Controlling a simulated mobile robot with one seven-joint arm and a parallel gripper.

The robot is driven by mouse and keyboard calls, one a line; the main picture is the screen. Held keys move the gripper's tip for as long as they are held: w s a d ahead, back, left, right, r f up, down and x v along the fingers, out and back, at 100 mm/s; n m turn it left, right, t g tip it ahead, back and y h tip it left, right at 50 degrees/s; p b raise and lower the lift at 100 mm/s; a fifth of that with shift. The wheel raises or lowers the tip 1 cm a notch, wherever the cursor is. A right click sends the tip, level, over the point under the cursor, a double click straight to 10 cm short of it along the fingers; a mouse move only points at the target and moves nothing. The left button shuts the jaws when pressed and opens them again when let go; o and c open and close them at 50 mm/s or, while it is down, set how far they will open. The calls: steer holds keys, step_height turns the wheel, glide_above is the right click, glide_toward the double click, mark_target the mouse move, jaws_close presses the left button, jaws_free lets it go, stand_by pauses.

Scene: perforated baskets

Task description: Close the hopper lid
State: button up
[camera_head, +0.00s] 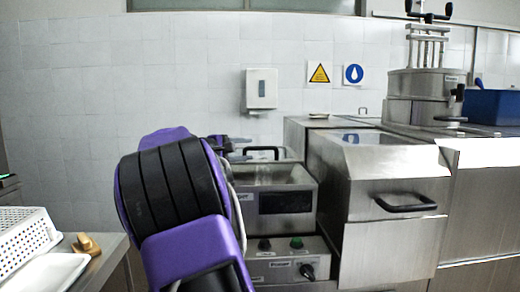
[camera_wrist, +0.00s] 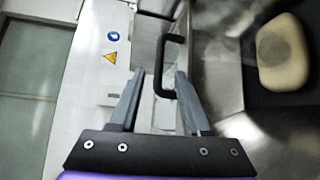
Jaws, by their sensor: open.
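A black bar handle (camera_wrist: 174,62) shows in the wrist view, on a pale, shiny panel that seems to be the hopper lid (camera_wrist: 147,50). My gripper (camera_wrist: 160,74) is open, with the handle lying in line with the gap between its fingertips. I cannot tell whether they touch it. To the right is a dark steel cavity (camera_wrist: 225,70) holding a rounded beige thing (camera_wrist: 283,52). In the head view the black handle (camera_head: 262,149) stands above a steel unit with a dark window (camera_head: 286,202). My purple arm hides its left side, and the lid's angle is unclear.
A larger steel machine (camera_head: 393,250) with a black front handle (camera_head: 407,202) stands close on the right. A knobbed control box (camera_head: 292,266) is below the unit. A white perforated basket (camera_head: 25,238) and tray (camera_head: 45,272) are at left. The tiled wall is behind.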

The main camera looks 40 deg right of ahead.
mark_target(258, 149)
steer(key=x, duration=0.7)
steer(key=shift+p, duration=0.3)
jaws_close()
stand_by(1.0)
